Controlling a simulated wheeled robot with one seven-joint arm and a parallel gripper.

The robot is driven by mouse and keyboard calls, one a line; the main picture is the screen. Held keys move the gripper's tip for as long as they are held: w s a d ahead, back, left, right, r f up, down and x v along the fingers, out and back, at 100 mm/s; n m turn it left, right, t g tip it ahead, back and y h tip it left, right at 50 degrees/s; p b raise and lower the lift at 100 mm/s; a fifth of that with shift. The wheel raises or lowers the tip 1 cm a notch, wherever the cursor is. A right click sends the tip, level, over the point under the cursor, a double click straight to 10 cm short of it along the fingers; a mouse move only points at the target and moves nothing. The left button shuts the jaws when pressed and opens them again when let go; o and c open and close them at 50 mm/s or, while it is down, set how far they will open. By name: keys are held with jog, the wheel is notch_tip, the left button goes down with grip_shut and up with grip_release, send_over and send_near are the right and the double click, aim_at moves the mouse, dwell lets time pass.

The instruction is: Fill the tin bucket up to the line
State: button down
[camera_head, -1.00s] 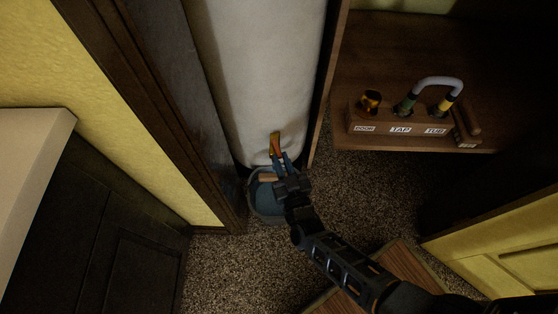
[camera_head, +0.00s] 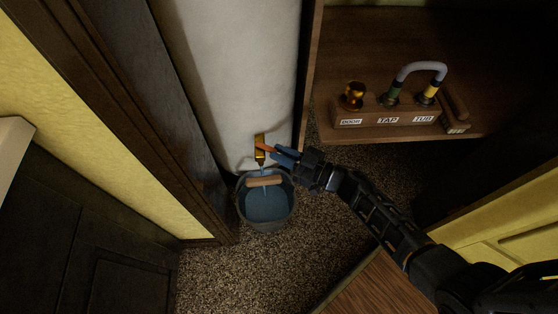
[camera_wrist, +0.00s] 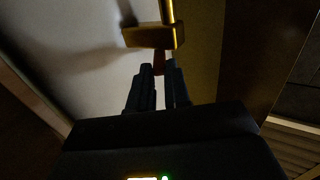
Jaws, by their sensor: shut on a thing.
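The tin bucket (camera_head: 239,206) stands upright on the floor below a brass tap (camera_head: 260,142) on the white cylinder. Blue water (camera_head: 266,206) lies in the bucket, and a thin pale-blue stream (camera_head: 264,172) runs down from the tap into it. The bucket's wooden grip (camera_head: 264,181) crosses the back of its mouth. I cannot make out the fill line. My gripper (camera_head: 277,151) is shut on the tap's orange lever (camera_head: 266,148). In the wrist view the lever (camera_wrist: 159,62) sits between my fingertips, below the brass tap (camera_wrist: 150,36).
A wooden shelf (camera_head: 380,50) at right carries a block (camera_head: 387,118) labelled DOOR, TAP and TUB, with a grey hose (camera_head: 421,67) looped between two fittings. A dark door frame (camera_head: 130,130) is close at left. Speckled floor (camera_head: 240,265) is clear in front of the bucket.

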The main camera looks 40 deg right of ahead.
jog(key=n+g+y+b, duration=0.1)
jog(key=b, duration=0.1)
jog(key=d+n+y+b, duration=0.1)
jog(key=y, duration=0.1)
jog(key=w+d+n+g+y+b, duration=0.1)
jog(key=b, duration=0.1)
jog(key=shift+w+g+y+b, duration=0.1)
jog(key=shift+g+y+b, duration=0.2)
jog(key=shift+b, duration=0.05)
jog(key=shift+r+n, duration=0.1)
jog(key=shift+n, duration=0.2)
jog(key=c, duration=1.1)
grip_release()
jog(key=shift+p+v, duration=0.35)
jog(key=shift+v, duration=3.5)
